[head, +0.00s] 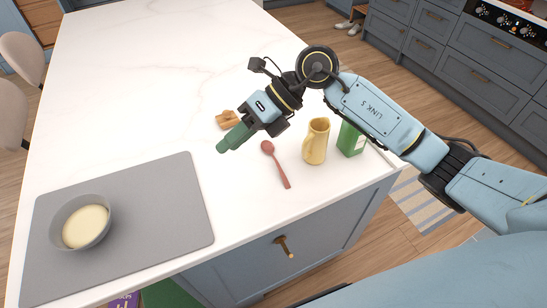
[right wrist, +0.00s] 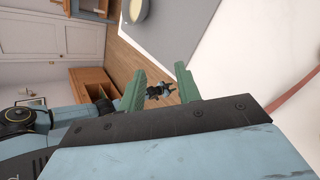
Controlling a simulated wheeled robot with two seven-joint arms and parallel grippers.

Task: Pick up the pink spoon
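The pink spoon (head: 277,164) lies on the white counter, its bowl toward the back and its handle toward the front edge. Part of it also shows at the right edge of the right wrist view (right wrist: 292,94). My right gripper (head: 224,145) is above the counter, left of the spoon and apart from it. In the right wrist view its two green fingers (right wrist: 160,80) stand apart with nothing held between them. My left gripper does not show in the head view.
A yellow jug (head: 316,142) and a green carton (head: 351,139) stand right of the spoon. A small brown item (head: 227,120) lies behind my gripper. A grey mat (head: 150,215) with a bowl (head: 60,222) is at the left. The back of the counter (head: 150,70) is clear.

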